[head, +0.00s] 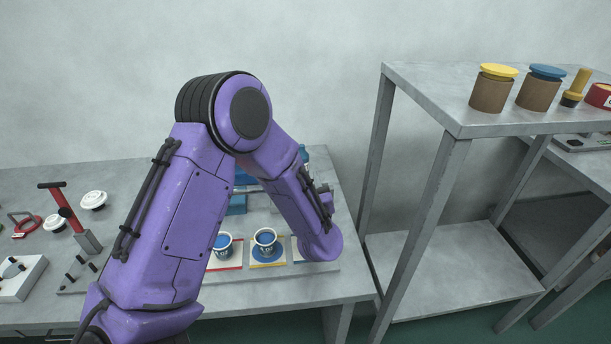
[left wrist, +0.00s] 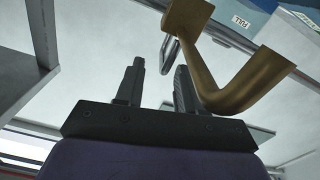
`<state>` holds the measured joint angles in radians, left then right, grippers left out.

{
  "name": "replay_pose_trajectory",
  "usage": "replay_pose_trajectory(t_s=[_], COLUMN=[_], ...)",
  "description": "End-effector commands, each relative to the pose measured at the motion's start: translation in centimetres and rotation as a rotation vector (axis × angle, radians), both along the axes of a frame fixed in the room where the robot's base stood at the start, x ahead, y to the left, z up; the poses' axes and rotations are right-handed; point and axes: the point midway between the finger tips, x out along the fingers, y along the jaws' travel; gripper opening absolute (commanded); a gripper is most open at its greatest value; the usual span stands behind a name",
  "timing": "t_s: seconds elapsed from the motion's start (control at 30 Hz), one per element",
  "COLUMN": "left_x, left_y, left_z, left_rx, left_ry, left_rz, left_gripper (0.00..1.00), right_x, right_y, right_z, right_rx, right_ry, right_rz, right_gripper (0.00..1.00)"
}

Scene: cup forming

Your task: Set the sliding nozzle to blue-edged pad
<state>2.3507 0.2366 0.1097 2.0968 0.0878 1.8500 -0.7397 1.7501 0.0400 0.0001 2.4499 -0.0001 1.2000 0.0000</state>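My left arm spans the head view and bends down over the right part of the table; its gripper is hidden there. In the left wrist view my left gripper (left wrist: 160,68) has its two dark fingers apart. A brass bent spout (left wrist: 245,82), apparently the sliding nozzle, is just right of the fingers. A thin metal loop (left wrist: 170,50) shows near the fingertips; I cannot tell whether it lies between them. The blue-edged pad (head: 298,252) is mostly hidden by my wrist. My right gripper is not in view.
Blue-filled cups stand on the red-edged pad (head: 224,268) and the yellow-edged pad (head: 284,262). Blue parts (head: 236,205) behind are partly covered by my arm. Tools and white lidded items (head: 93,200) lie left. A tall shelf (head: 420,85) holding jars stands right.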

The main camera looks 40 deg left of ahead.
Motion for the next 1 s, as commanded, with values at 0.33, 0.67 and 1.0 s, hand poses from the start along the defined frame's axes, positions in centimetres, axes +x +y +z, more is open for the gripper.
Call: replay_pose_trajectory(t_s=[0.33, 0.67, 1.0], left_x=[-3.3, -3.3, -3.3], left_y=[-3.5, -3.5, -3.5], left_z=[0.0, 0.0, 3.2], left_rx=[0.001, -0.001, -0.001], left_ry=[0.001, 0.001, 0.0], left_rz=[-0.001, -0.001, -0.001], left_gripper=[0.38, 0.38, 0.38], right_x=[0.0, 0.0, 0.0], right_y=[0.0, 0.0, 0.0], right_z=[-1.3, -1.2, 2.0], right_rx=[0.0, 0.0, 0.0], right_ry=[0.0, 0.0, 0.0], right_rz=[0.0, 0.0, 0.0], right_gripper=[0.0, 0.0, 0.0])
